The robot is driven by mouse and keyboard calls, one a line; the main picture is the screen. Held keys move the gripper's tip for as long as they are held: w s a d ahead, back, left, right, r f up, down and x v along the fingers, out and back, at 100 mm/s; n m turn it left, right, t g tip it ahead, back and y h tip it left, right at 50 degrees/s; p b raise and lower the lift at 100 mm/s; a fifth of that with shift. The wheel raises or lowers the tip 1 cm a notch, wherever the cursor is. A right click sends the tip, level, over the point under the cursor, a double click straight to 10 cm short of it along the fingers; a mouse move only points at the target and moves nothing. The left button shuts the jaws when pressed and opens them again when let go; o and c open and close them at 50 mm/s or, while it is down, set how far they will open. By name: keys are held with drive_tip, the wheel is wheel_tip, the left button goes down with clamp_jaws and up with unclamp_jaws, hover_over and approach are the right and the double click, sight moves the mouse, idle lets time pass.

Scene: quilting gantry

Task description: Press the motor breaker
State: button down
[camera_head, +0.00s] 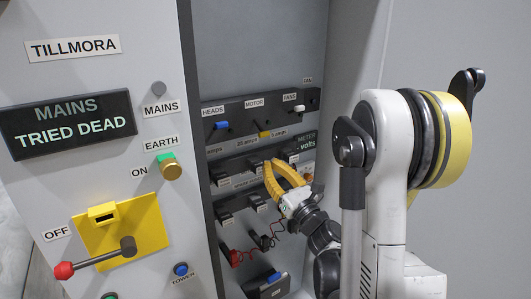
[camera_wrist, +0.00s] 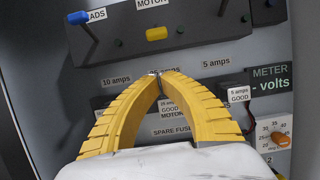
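The motor breaker (camera_head: 264,134) is a yellow-tipped lever below the MOTOR label on a dark strip inside the cabinet. In the wrist view its yellow tip (camera_wrist: 156,33) shows at the top middle. My gripper (camera_head: 273,162) has yellow ribbed fingers and is below the breaker, apart from it in the picture. In the wrist view the fingertips (camera_wrist: 158,73) meet or nearly meet, with no held object visible. The fingers partly hide the fuse row and its labels behind them.
The blue HEADS lever (camera_head: 221,125) is left of the motor breaker, and the white FANS lever (camera_head: 299,108) is right. Fuse holders and a volts meter (camera_wrist: 270,80) lie below. Red and black leads (camera_head: 262,242) hang lower. The left panel (camera_head: 90,80) reads MAINS TRIED DEAD.

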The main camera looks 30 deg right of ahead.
sight(259, 127)
drive_tip(key=x, duration=0.8)
drive_tip(key=shift+w, duration=0.25)
drive_tip(key=shift+w+r+b, duration=0.15)
drive_tip(key=shift+r+b, duration=0.2)
drive_tip(key=shift+s+r, duration=0.45)
drive_tip(key=shift+s, duration=0.3)
drive_tip(key=shift+s+r, duration=0.45)
drive_tip(key=shift+s, duration=0.3)
drive_tip(key=shift+r, duration=0.1)
